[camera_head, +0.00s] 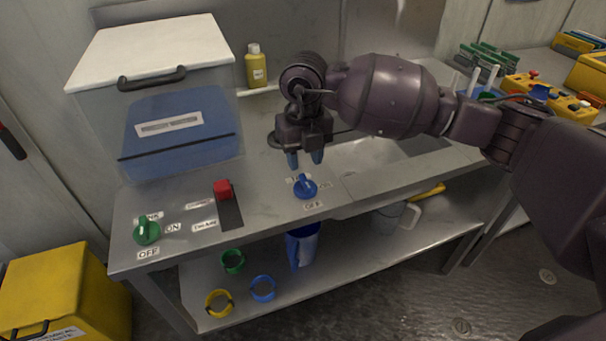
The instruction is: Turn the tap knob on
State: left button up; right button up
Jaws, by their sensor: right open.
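A blue knob (306,187) sits on the metal counter front, with a label marked OFF in front of it and other labels partly hidden around it. A green knob (147,231) sits farther left, with ON to its right and OFF in front. The label text naming each knob is too small to read surely. My right gripper (304,159) reaches in from the right and points down, open and empty. Its blue-tipped fingers are just above and behind the blue knob, seemingly apart from it. My left gripper is not in view.
A red slider handle (223,189) stands between the knobs. A white-lidded box (150,52) and a yellow bottle (256,67) stand behind. The sink (372,160) lies partly under my arm. Coloured rings (263,289) lie on the shelf below. A yellow case (62,295) is at lower left.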

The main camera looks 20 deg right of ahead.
aim_at(304, 177)
jog(key=shift+f+b, duration=0.35)
jog(key=shift+f, duration=2.25)
grip_shut()
